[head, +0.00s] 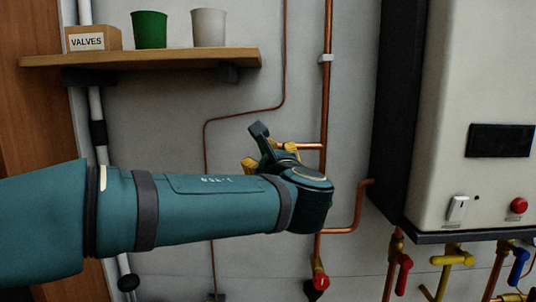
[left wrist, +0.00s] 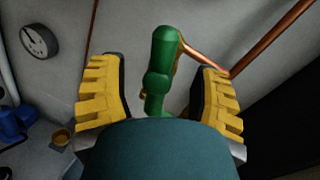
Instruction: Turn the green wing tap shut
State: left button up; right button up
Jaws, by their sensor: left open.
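The green wing tap (left wrist: 163,58) shows in the left wrist view, between the two yellow-padded fingers of my left gripper (left wrist: 160,92). Its green handle stands roughly upright in that picture, and a copper pipe runs from its top to the right. My left gripper is open, with a gap visible between each finger and the tap. In the head view my left gripper (head: 262,150) is at the wall beside the vertical copper pipe, and the tap is hidden behind my arm and gripper. My right gripper is in neither view.
A wooden shelf (head: 160,58) holds a box marked VALVES (head: 94,39), a green cup (head: 149,30) and a white cup (head: 208,28). A boiler (head: 470,90) stands right, with red (head: 404,273), yellow (head: 453,258) and blue (head: 519,265) taps below. A dial gauge (left wrist: 38,40) is left.

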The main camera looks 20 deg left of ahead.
pick_arm(q)
jog(key=shift+x, duration=1)
grip_shut()
